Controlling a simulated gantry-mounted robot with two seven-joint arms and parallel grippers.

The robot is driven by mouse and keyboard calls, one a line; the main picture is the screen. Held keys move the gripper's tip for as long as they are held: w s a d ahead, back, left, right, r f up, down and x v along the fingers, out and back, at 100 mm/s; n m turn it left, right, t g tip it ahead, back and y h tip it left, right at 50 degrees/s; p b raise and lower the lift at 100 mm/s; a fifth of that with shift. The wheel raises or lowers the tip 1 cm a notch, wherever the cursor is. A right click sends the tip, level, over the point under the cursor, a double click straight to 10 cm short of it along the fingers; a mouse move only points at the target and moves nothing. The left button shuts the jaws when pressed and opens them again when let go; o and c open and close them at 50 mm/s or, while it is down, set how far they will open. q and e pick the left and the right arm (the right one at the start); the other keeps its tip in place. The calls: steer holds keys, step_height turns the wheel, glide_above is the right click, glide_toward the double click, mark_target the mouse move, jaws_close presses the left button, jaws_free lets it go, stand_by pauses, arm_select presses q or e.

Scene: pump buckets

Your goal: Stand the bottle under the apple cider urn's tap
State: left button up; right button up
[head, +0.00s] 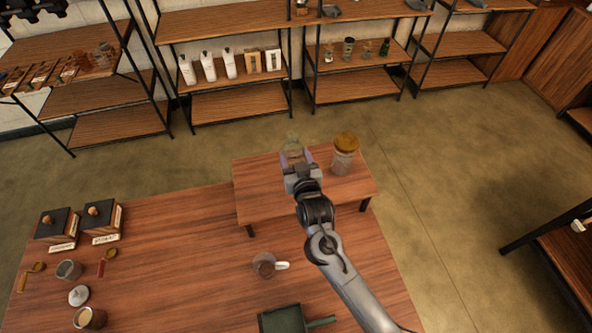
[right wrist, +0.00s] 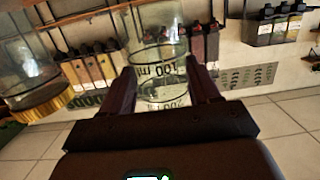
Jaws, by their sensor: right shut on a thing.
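My right gripper (head: 294,160) is over the small raised wooden table at the far edge of the big table. It is shut on a clear glass bottle (head: 292,145). In the right wrist view the bottle (right wrist: 158,50), with black "100 ml" markings, sits between the two fingers (right wrist: 163,88). Whether its base touches the table cannot be told. No urn with a tap can be made out for certain. Two dark-topped boxes with wooden knobs and labels, one left (head: 58,226) and one right (head: 101,221), stand at the left; their labels are unreadable. My left gripper is not in view.
A glass jar with an orange-brown lid (head: 344,152) stands just right of my gripper on the small table (head: 262,196).

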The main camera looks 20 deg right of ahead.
steer(key=shift+f, duration=2.55)
steer(key=o, duration=1)
steer(key=shift+f, duration=0.15)
